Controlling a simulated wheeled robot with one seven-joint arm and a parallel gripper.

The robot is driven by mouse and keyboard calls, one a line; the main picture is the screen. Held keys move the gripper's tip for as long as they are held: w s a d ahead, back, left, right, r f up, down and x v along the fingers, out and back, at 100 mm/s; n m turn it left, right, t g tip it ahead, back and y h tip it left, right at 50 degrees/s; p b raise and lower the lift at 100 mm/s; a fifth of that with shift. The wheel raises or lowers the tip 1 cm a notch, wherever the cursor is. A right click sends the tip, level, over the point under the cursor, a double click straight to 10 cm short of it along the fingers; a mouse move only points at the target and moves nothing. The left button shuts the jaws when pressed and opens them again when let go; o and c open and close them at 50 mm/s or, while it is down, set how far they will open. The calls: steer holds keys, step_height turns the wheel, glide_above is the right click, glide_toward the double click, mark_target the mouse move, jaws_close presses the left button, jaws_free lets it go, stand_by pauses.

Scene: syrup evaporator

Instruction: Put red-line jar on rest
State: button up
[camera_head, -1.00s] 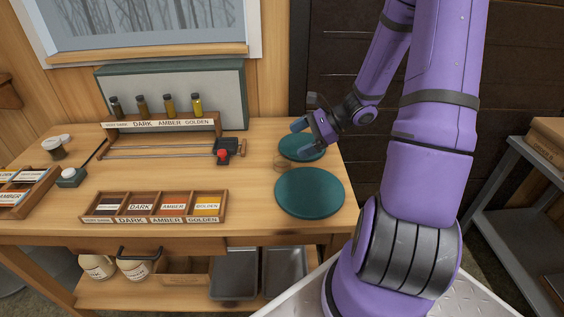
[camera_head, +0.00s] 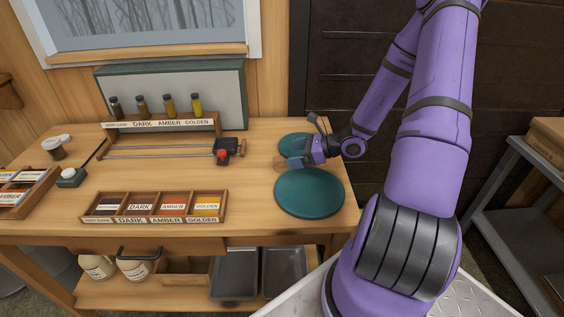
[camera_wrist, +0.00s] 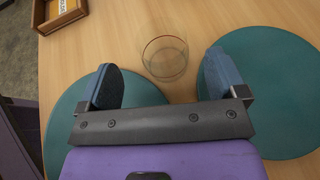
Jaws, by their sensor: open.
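A small clear glass jar (camera_wrist: 165,57) stands on the table between two green round mats in the wrist view. In the head view my gripper (camera_head: 293,161) is low over the gap between the mats. I cannot tell which thing is the rest; a rail with a red-knobbed block (camera_head: 223,155) lies left of the jar.
The near mat (camera_head: 310,195) and far mat (camera_head: 292,140) flank the jar. A labelled rack (camera_head: 160,125) with several sample bottles stands at the back. A sectioned label tray (camera_head: 155,207) lies front left. Bare tabletop (camera_head: 250,190) lies between the tray and near mat.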

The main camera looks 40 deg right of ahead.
mark_target(282, 155)
steer(key=x, duration=0.5)
steer(key=shift+w+f, duration=0.1)
steer(key=c, duration=1.1)
steer(key=shift+d, duration=0.1)
